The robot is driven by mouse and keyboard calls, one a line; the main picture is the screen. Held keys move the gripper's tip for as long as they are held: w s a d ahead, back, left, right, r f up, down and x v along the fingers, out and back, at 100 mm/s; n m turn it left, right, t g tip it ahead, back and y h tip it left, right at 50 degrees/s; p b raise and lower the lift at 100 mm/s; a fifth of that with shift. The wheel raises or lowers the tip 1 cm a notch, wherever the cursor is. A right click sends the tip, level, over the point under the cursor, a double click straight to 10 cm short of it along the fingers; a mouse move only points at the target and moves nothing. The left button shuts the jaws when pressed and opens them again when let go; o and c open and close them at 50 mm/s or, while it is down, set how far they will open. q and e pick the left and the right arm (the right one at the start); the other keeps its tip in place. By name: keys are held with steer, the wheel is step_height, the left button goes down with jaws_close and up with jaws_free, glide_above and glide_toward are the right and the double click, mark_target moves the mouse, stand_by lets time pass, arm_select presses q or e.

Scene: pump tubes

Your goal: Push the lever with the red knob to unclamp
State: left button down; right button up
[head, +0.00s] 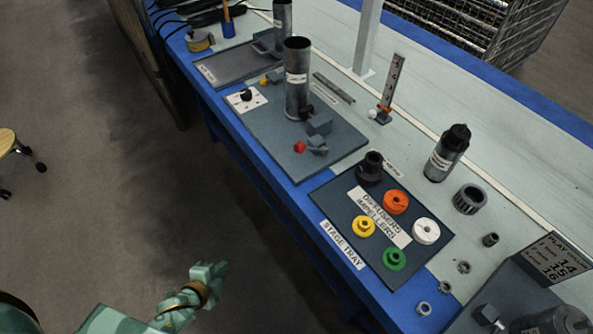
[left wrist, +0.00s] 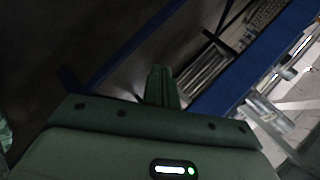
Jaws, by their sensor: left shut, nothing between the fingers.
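The red knob (head: 300,147) sits at the end of a short lever on a grey clamp block (head: 317,143). The clamp is on a dark base plate (head: 262,135) beside an upright metal tube (head: 297,80) in the head view. My left gripper (head: 222,267) is at the lower left of the head view, over the floor and clear of the bench, well apart from the knob. Its fingers are shut and empty; the left wrist view also shows the closed fingers (left wrist: 161,88). The knob does not show clearly in the left wrist view. My right gripper is not in view.
A stage tray (head: 330,205) with orange, yellow, white and green rings lies right of the clamp plate. The blue bench edge (head: 260,162) separates the bench from open floor.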

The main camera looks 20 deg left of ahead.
mark_target(310, 148)
arm_select(q)
steer(key=w+d+r+m+t+h+b, duration=0.2)
steer(key=w+r+m, duration=0.5)
steer(key=m, duration=0.5)
steer(key=w+d+r+m+t+h+b, duration=0.3)
steer(key=w+r+m+h, duration=0.4)
steer(key=r+m, duration=0.5)
steer(key=shift+w+d+r+m+b, duration=0.25)
steer(key=shift+d+m+b, duration=0.2)
steer(key=shift+m+b, duration=0.45)
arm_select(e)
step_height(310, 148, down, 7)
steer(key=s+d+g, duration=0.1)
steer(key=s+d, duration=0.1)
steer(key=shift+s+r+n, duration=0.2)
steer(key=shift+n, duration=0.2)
